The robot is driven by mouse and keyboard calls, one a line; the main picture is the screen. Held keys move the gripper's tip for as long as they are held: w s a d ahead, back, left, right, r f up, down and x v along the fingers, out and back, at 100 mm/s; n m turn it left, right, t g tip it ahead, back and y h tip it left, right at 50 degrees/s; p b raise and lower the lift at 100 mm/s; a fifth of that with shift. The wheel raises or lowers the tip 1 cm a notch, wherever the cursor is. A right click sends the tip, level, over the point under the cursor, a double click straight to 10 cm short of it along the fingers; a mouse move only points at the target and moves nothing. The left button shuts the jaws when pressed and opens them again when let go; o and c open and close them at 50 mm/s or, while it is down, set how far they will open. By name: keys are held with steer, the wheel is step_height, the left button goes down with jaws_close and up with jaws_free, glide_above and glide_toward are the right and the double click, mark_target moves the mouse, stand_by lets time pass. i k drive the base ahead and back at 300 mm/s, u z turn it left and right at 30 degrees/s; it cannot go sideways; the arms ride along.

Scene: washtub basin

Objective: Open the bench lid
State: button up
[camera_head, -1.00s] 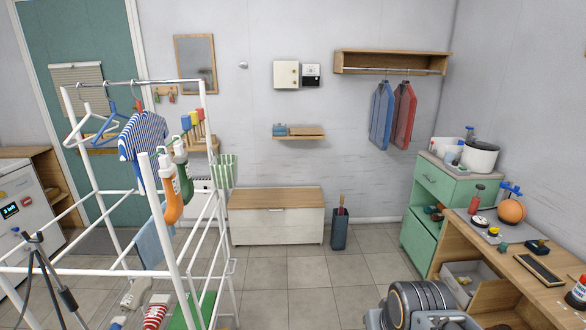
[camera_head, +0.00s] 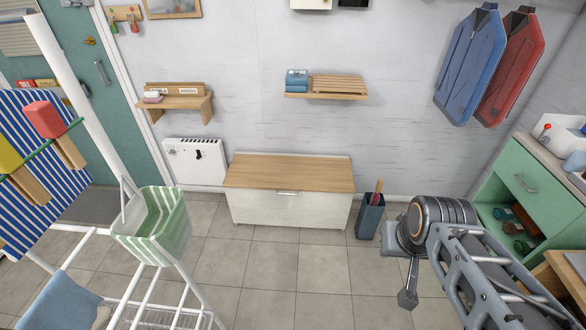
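The bench is a low white chest against the back wall, with a flat light-wood lid (camera_head: 290,171) on top. The lid lies closed. My arm shows at the right, with a thick dark ringed joint and a grey slotted link. I cannot make out gripper fingers in this view. No part of my arm touches the bench.
A dark bin (camera_head: 371,218) stands just right of the bench. A white drying rack with a green-striped basket (camera_head: 152,228) fills the left. A wall shelf (camera_head: 325,95) hangs above the bench. The tiled floor (camera_head: 268,265) in front is clear.

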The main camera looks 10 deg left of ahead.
mark_target(248, 171)
steer(key=i, duration=1.9)
steer(key=u, duration=3.15)
